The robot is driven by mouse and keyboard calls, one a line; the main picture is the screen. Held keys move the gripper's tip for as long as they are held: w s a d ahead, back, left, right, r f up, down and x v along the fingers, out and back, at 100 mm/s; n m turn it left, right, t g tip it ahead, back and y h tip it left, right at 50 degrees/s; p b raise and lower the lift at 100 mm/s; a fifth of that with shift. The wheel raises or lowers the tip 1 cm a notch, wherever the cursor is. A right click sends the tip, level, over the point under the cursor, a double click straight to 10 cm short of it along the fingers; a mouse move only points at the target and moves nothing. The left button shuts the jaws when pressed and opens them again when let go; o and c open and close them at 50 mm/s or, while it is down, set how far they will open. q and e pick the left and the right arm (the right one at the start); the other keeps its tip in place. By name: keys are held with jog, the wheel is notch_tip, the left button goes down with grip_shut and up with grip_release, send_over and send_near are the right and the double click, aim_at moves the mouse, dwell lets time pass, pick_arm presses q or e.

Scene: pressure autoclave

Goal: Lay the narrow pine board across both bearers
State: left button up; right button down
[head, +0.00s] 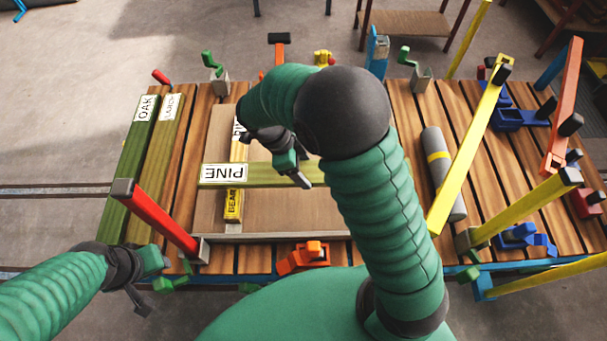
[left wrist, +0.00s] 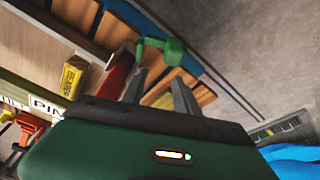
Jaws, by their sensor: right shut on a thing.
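The narrow pine board (head: 262,174) is green with a white PINE label at its left end. It lies crosswise over the yellow left bearer (head: 233,205), and its left end reaches past that bearer. My right gripper (head: 296,172) is shut on the pine board right of the label. My left gripper (head: 150,284) is open and empty at the front left, off the table's edge. In the left wrist view its fingers (left wrist: 157,92) are apart, with a green handle beyond them.
The OAK board (head: 132,150) and another labelled board (head: 160,150) lie at the table's left. A red bar (head: 160,220) slants up near my left gripper. An orange clamp (head: 303,257) sits at the front.

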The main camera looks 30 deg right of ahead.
notch_tip(320, 180, down, 3)
jog(key=shift+s+f+b, duration=0.1)
jog(key=shift+s+b, duration=0.05)
jog(key=shift+b, duration=0.2)
jog(key=shift+f, duration=0.3)
jog(key=shift+c, duration=1.6)
grip_release()
